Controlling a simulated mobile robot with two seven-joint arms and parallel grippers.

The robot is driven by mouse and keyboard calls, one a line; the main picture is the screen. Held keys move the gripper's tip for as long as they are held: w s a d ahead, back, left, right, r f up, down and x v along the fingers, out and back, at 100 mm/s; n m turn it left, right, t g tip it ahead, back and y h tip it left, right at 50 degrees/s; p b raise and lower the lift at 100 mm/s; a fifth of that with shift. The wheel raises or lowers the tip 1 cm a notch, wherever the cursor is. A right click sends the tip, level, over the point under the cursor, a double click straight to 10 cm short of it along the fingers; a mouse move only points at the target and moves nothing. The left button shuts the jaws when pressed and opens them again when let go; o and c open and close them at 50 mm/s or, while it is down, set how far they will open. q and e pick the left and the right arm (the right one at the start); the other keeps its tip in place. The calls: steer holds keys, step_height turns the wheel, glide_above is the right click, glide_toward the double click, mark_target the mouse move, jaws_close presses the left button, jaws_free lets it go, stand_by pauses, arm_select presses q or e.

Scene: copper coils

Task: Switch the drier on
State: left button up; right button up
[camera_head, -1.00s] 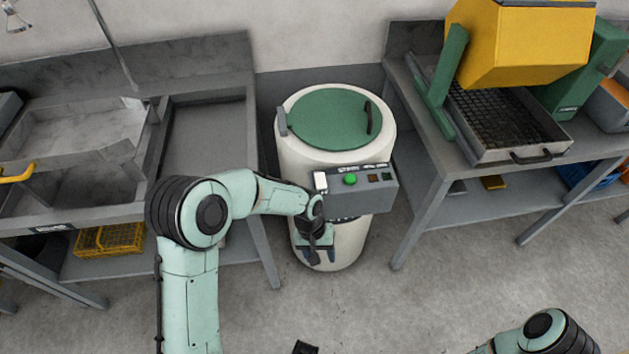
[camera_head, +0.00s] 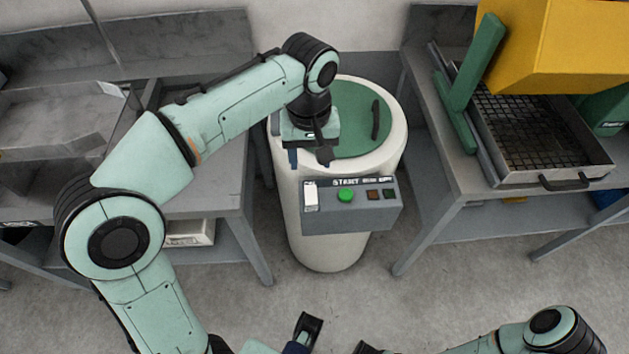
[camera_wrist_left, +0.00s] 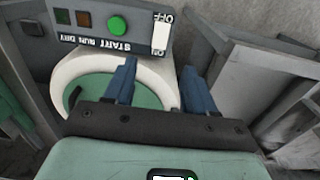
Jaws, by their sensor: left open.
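The drier (camera_head: 330,245) is a cream drum with a green lid (camera_head: 355,110). Its grey control box (camera_head: 350,215) carries a white rocker switch (camera_head: 311,196) at the left, a green START button (camera_head: 345,195) and two dark lamps. In the left wrist view the white switch (camera_wrist_left: 160,35) stands between OFF and ON labels, with the green button (camera_wrist_left: 118,25) beside it. My left gripper (camera_head: 308,157) is open and empty, above the lid's left edge and behind the box; its blue fingers (camera_wrist_left: 158,68) show apart. Part of my right gripper (camera_head: 308,330) seems to show at the bottom edge.
A grey sink bench (camera_head: 215,200) stands to the left of the drier. To the right, a grey table (camera_head: 445,185) holds a wire-mesh tray (camera_head: 555,180) under a yellow hopper (camera_head: 560,45). The floor in front of the drier is clear.

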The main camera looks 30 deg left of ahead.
mark_target(311, 193)
arm_select(q)
step_height(311, 193, down, 12)
steer(key=b, duration=0.2)
steer(key=shift+r+b, duration=0.15)
steer(key=shift+b, duration=0.2)
steer(key=shift+c, duration=0.3)
